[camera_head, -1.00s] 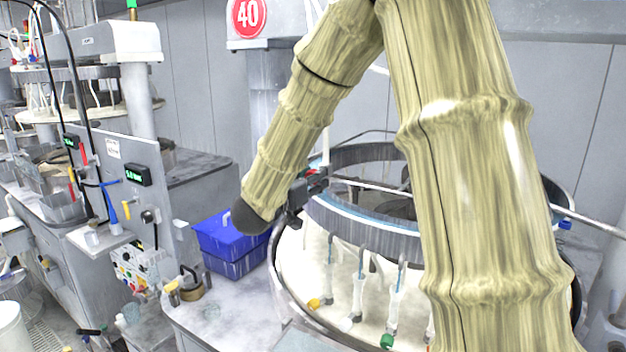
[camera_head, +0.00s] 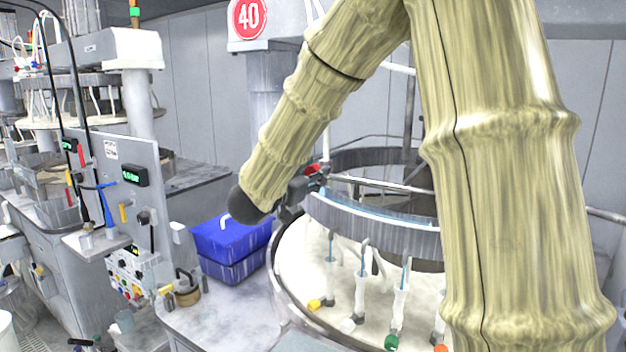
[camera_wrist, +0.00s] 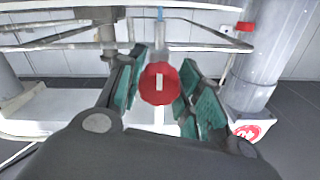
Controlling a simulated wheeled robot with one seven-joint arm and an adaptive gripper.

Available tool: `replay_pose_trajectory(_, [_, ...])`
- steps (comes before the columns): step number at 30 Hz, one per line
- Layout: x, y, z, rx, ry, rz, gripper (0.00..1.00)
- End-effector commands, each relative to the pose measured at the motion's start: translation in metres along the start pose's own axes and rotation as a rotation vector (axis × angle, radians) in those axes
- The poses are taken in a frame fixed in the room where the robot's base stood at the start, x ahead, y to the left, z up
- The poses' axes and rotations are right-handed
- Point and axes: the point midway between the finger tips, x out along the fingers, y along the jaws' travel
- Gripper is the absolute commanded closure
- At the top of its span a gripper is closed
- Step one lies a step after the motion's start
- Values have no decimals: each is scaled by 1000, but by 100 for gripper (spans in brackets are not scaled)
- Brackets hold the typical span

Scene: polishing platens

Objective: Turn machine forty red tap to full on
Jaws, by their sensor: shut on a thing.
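The red tap (camera_wrist: 160,83) is a round knob with a white mark that stands upright in the wrist view. It sits between the green-padded fingers of my gripper (camera_wrist: 161,92), which is shut on it. In the head view, a bit of the red tap (camera_head: 312,169) shows beside my dark gripper (camera_head: 303,186), at the ring of the machine under the round red 40 sign (camera_head: 248,17). My forearm and wrist hide part of the machine there.
A blue box (camera_head: 231,246) stands on the grey bench left of the machine. White hanging valves with yellow, green (camera_head: 391,342) and orange ends line the front of the ring. A second machine with a control panel (camera_head: 136,175) stands at the left.

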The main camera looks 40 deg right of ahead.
Motion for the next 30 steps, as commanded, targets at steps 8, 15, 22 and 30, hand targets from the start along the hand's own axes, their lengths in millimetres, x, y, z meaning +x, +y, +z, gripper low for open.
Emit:
replay_pose_trajectory(8, [0, 0, 0, 0, -1, -1, 57])
replay_pose_trajectory(15, [0, 0, 0, -1, 0, 0, 42])
replay_pose_trajectory(22, [-3, 0, 0, -1, 0, -1, 42])
replay_pose_trajectory(30, [-39, -1, 0, -3, 0, -4, 42])
